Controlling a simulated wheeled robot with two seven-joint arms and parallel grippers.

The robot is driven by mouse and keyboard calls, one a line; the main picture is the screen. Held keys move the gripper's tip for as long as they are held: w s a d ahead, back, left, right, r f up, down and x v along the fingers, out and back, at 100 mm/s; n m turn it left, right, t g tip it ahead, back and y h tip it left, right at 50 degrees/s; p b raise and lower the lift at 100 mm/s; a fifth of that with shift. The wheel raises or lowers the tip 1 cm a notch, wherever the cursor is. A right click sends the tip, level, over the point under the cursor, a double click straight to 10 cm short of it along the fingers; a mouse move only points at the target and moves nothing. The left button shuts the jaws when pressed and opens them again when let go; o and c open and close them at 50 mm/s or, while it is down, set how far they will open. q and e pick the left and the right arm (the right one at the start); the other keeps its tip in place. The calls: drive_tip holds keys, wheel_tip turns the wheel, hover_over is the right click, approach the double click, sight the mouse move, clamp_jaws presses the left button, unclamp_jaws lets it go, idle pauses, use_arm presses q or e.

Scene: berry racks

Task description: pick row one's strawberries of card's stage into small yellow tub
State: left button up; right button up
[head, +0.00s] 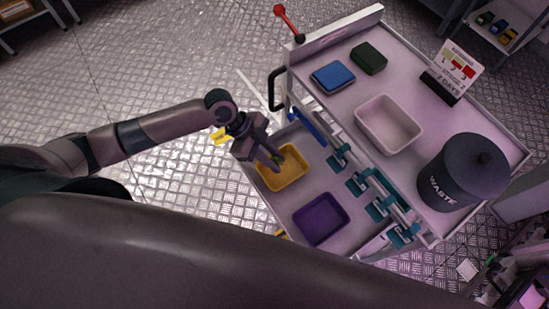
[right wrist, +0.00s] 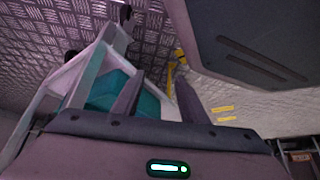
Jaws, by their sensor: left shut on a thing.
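The small yellow tub (head: 296,172) stands on the cart's lower shelf. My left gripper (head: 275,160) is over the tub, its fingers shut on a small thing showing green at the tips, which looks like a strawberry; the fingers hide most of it. I cannot tell whether it touches the tub. No row of strawberries can be made out.
A purple tub (head: 321,219) is beside the yellow one. Teal holders (head: 358,184) line the step to the upper deck. A white-pink tray (head: 388,124), blue box (head: 333,77), dark green box (head: 368,58) and black waste bin (head: 462,175) stand on the deck.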

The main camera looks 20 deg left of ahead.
use_arm(q)
drive_tip(key=shift+f, duration=0.35)
drive_tip(key=shift+f+b, duration=0.45)
drive_tip(key=shift+b, duration=0.2)
wheel_tip(320, 180, down, 2)
drive_tip(key=shift+b, duration=0.9)
drive_tip(key=shift+f+b, duration=0.35)
drive_tip(key=shift+b, duration=0.05)
drive_tip(key=shift+f+b, duration=0.55)
drive_tip(key=shift+f, duration=0.1)
use_arm(e)
drive_tip(key=shift+w+d+f+g, duration=0.15)
drive_tip(key=shift+w, duration=0.3)
drive_tip(key=shift+w+d+f+g, duration=0.15)
drive_tip(key=shift+w+g, duration=0.05)
drive_tip(key=shift+w, duration=0.3)
drive_tip(key=shift+w+d+f+g, duration=0.15)
drive_tip(key=shift+w, duration=0.3)
use_arm(q)
drive_tip(key=o, duration=1.6)
drive_tip(key=shift+c, duration=0.2)
